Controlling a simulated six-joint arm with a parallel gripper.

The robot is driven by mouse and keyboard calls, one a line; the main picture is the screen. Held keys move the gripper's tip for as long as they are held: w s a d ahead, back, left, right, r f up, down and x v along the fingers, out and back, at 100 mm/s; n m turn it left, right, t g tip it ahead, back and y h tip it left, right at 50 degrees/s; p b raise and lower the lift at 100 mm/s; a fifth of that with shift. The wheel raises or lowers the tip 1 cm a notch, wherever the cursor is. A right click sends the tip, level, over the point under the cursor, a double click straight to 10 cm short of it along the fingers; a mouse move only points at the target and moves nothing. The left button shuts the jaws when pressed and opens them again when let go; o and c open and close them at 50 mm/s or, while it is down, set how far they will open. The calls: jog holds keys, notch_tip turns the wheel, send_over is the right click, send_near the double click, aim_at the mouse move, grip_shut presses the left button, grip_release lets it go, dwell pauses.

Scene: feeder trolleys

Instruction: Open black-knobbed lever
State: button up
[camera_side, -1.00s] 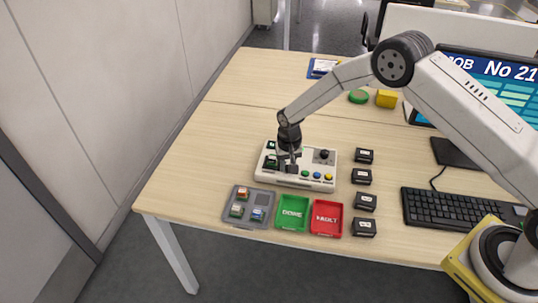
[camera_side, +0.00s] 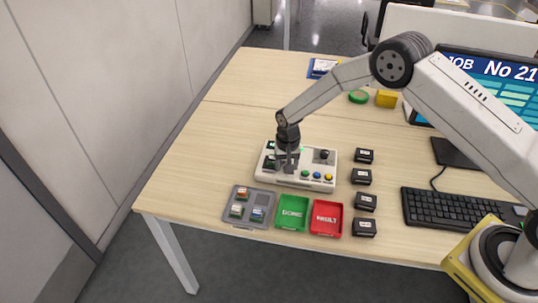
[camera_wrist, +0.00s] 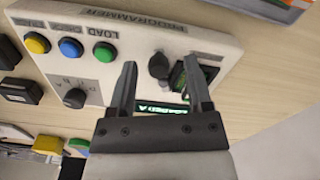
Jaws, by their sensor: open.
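The black-knobbed lever (camera_wrist: 158,66) shows in the wrist view as a dark round knob on a short stem, on the white programmer box (camera_wrist: 118,60). It lies between my two fingertips with space on both sides, though its depth relative to them is hard to tell. My gripper (camera_wrist: 160,66) is open and empty, pointing down at the box. In the side view my gripper (camera_side: 289,168) is over the middle of the programmer (camera_side: 308,181), where it partly hides the lever area. A dark socket with green (camera_wrist: 187,76) is beside the right finger.
Yellow, blue and green buttons and a black dial (camera_wrist: 74,98) are on the same box. A grey chip tray (camera_side: 248,224), green bin (camera_side: 292,213) and red bin (camera_side: 327,218) stand in front. Several black boxes (camera_side: 361,177) line the right. The table left is clear.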

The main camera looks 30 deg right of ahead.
jog(key=shift+r, duration=0.1)
jog(key=shift+r, duration=3.85)
